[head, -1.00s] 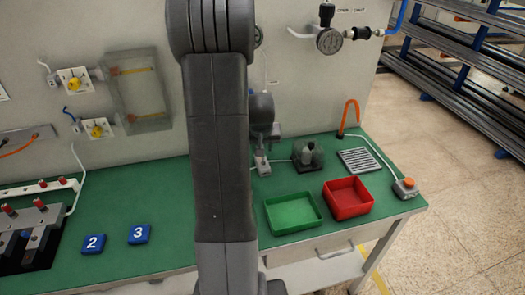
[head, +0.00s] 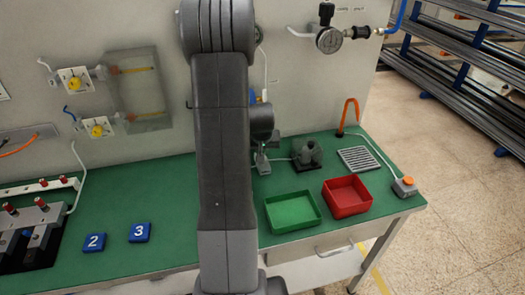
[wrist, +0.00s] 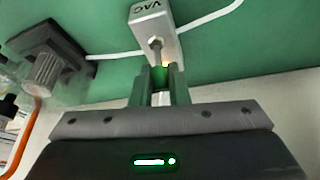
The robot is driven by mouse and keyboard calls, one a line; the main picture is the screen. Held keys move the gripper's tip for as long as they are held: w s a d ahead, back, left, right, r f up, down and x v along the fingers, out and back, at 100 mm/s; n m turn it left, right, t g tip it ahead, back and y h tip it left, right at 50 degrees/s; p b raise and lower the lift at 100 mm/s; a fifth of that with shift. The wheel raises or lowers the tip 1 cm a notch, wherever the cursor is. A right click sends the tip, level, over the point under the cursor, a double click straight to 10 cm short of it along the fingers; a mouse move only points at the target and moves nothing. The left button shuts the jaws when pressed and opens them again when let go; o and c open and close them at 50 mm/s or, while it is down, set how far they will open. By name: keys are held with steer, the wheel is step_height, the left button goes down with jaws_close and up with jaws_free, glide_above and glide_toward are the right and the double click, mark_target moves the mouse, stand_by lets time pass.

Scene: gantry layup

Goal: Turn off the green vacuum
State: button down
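A light box marked VAC (wrist: 146,16) shows at the top of the wrist view, with a metal toggle lever (wrist: 156,46) sticking out toward my gripper. A small yellow glow shows by the lever. My gripper (wrist: 161,74) points at the box, its two fingers a little apart on either side of the lever's line. Green shows between the fingertips; whether it is a lamp or the bench behind, I cannot tell. In the head view the box (head: 262,165) stands on the green bench, right of my arm, which partly hides the area.
A dark fixture (head: 307,155) stands right of the box, and also shows in the wrist view (wrist: 45,65). A green tray (head: 292,212) and a red tray (head: 347,196) lie in front. A white cable runs beside the box. Blue blocks (head: 139,232) lie left.

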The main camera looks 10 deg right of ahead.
steer(key=shift+s+f+t+b, duration=0.15)
steer(key=shift+t+b, duration=0.25)
steer(key=shift+b, duration=0.9)
steer(key=shift+s+f+t+b, duration=0.1)
steer(key=shift+t+b, duration=0.2)
steer(key=shift+b, duration=0.7)
steer(key=t+b, duration=0.1)
steer(key=b, duration=0.2)
steer(key=t+b, duration=0.1)
steer(key=b, duration=0.2)
steer(key=shift+s, duration=0.35)
steer(key=t+b, duration=0.1)
steer(key=b, duration=0.4)
steer(key=t+b, duration=0.1)
steer(key=b, duration=0.4)
steer(key=shift+s+f+b, duration=0.1)
steer(key=shift+s+b, duration=0.25)
steer(key=shift+s, duration=0.05)
steer(key=t+b, duration=0.1)
steer(key=b, duration=0.4)
steer(key=shift+s+t, duration=0.2)
steer(key=shift+t, duration=0.1)
steer(key=shift+s+r+t+b, duration=0.15)
steer(key=shift+r+t+b, duration=0.25)
steer(key=shift+b, duration=1.55)
steer(key=c, duration=1.4)
jaws_free()
